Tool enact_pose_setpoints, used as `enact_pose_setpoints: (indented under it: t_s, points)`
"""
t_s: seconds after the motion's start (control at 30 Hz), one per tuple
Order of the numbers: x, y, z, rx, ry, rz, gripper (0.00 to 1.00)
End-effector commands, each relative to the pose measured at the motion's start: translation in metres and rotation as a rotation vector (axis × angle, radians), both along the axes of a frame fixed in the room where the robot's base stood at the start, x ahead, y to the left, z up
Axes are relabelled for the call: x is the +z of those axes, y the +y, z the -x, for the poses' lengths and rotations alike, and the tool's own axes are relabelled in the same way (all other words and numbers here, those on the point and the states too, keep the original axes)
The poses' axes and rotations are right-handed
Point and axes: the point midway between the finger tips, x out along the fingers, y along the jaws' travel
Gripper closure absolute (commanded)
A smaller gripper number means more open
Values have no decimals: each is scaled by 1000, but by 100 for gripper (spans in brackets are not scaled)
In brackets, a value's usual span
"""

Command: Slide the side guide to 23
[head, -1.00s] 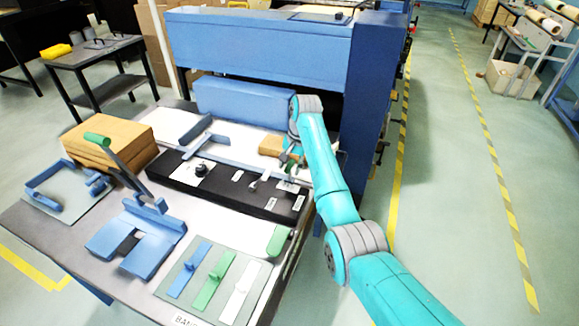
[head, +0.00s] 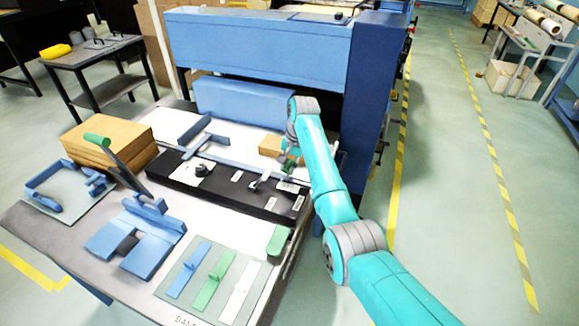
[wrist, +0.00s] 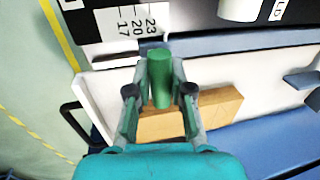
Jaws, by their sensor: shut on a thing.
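My gripper (wrist: 159,91) is shut on the green round handle (wrist: 160,72), which appears to belong to the side guide. In the head view my gripper (head: 288,160) is at the right end of the blue rail, largely hidden by my arm. A printed scale (wrist: 132,24) with 17, 20 and 23 shows at the top of the wrist view. The handle's top appears just right of and below the 23 in that picture. The guide's body and any pointer are hidden, so its exact reading cannot be told.
A brown block (wrist: 218,103) lies under and beside my fingers. A blue rail (head: 240,163) runs behind the black panel (head: 228,186). A blue angled fence (head: 194,130) stands left. The blue machine (head: 260,50) rises close behind.

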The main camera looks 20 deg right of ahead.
Motion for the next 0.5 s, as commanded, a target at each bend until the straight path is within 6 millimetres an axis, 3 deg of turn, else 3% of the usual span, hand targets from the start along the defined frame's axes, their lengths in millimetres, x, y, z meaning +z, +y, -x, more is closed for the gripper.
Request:
enact_pose_setpoints:
  t_s: [0.1, 0.13, 0.2, 0.23, 0.5]
  points:
    - [0, 0, 0, -1, 0, -1, 100]
    - [0, 0, 0, -1, 0, -1, 74]
    - [0, 0, 0, -1, 0, -1, 57]
    - [0, 0, 0, -1, 0, -1, 53]
    - [0, 0, 0, 0, -1, -1, 53]
